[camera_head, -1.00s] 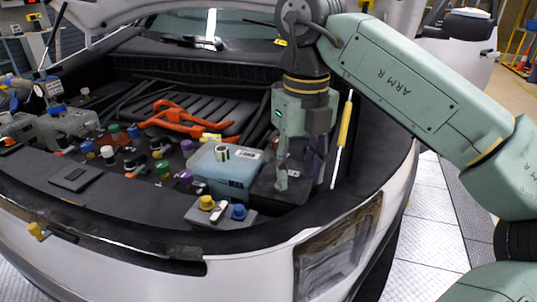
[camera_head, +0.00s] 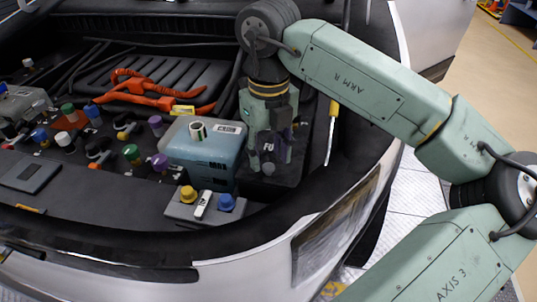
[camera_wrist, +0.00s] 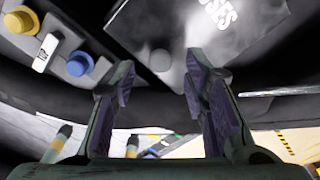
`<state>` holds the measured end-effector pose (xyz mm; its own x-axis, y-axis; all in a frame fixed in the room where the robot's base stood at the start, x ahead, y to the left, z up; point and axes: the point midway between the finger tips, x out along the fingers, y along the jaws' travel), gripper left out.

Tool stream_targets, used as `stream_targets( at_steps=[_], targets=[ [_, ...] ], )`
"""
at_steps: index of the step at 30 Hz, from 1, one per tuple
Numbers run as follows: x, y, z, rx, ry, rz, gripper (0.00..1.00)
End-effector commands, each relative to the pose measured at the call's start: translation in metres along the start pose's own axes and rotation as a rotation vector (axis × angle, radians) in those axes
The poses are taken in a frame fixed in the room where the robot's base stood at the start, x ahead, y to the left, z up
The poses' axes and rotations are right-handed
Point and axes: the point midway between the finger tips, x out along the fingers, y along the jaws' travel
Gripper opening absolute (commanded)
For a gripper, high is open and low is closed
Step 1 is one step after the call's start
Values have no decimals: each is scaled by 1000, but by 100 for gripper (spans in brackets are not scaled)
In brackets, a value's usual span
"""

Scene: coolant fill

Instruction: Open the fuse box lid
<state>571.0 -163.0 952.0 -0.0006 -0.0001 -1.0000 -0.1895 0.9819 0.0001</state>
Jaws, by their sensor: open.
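The fuse box lid (camera_wrist: 205,35) is a dark grey panel marked FUSES at the top of the wrist view. A round grey knob (camera_wrist: 161,60) stands on it near its edge. In the head view the dark fuse box (camera_head: 258,185) lies right of the blue coolant tank, partly hidden by my gripper, and the knob (camera_head: 268,169) shows below the fingers. The lid looks shut. My gripper (camera_wrist: 160,72) is open, its purple-padded fingers either side of the knob in the wrist view. They hold nothing, and I cannot tell the remaining gap. It also shows in the head view (camera_head: 269,156).
The blue coolant tank (camera_head: 190,160) stands left of the gripper. A small panel (camera_head: 180,211) with yellow and blue knobs sits in front. A yellow-handled rod (camera_head: 332,125) stands at right. Several coloured caps and orange cables (camera_head: 145,92) fill the left.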

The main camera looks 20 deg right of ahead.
Motion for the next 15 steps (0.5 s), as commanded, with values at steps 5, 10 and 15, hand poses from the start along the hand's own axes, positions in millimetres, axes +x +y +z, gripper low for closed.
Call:
stream_targets(
  at_steps=[5,10,15],
  targets=[
    [17,0,0,1,0,0,41],
    [21,0,0,1,-1,0,41],
    [21,0,0,1,-1,0,41]
  ],
)
